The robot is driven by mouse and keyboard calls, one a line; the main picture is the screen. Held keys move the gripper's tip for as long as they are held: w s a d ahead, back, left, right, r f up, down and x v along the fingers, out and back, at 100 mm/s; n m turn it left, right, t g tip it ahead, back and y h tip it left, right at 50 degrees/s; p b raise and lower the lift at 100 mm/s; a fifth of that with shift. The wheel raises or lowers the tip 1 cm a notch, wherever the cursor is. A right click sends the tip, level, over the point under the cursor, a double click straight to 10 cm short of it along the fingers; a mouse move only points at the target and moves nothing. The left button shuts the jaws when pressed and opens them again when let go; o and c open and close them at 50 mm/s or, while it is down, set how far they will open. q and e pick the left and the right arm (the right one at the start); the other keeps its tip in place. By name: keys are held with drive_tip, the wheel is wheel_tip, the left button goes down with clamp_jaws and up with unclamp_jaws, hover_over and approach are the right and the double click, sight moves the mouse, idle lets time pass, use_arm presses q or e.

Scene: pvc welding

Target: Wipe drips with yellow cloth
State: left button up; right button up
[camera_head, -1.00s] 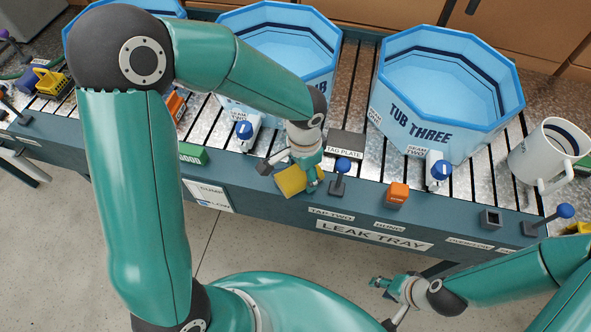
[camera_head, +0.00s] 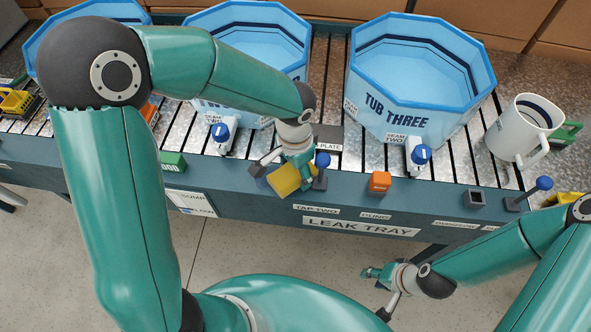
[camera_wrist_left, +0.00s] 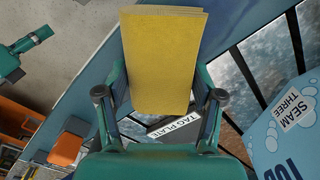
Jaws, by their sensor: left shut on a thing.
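My left gripper (camera_head: 292,172) is shut on the yellow cloth (camera_head: 284,181), a flat folded piece. It is at the front edge of the leak tray (camera_head: 335,202), just left of a blue-knobbed tap (camera_head: 322,160) and in front of the tag plate (camera_head: 329,140). In the left wrist view the cloth (camera_wrist_left: 163,60) stands between the fingers, with the tag plate (camera_wrist_left: 172,130) beyond. My right gripper (camera_head: 374,273) is low in front of the tray, away from the cloth; its finger gap is too small to judge. I cannot make out any drips.
Tub three (camera_head: 420,80) and another blue tub (camera_head: 250,45) stand behind on the slatted tray. Floor is clear in front.

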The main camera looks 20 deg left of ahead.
use_arm(q)
drive_tip(key=shift+s+a, duration=0.2)
drive_tip(key=shift+a, duration=0.45)
drive_tip(key=shift+s+a, duration=0.15)
drive_tip(key=shift+a, duration=0.45)
drive_tip(key=shift+s+a+f+b, duration=0.1)
drive_tip(key=shift+s+a+b, duration=0.15)
drive_tip(key=shift+a, duration=0.65)
drive_tip(key=shift+s+a+f+b, duration=0.1)
drive_tip(key=shift+s+a, duration=0.15)
drive_tip(key=shift+a, duration=0.65)
drive_tip(key=shift+s+a, duration=0.25)
drive_tip(key=shift+a, duration=0.65)
drive_tip(key=shift+s+a, duration=0.2)
drive_tip(key=shift+a, duration=0.65)
drive_tip(key=shift+r, duration=0.15)
drive_tip(key=shift+w+r+p, duration=0.1)
drive_tip(key=shift+r+p, duration=2.4)
drive_tip(key=shift+r, duration=0.5)
drive_tip(key=shift+r, duration=0.1)
wheel_tip(320, 180, up, 3)
drive_tip(key=shift+f+p, duration=0.1)
drive_tip(key=shift+p, duration=1)
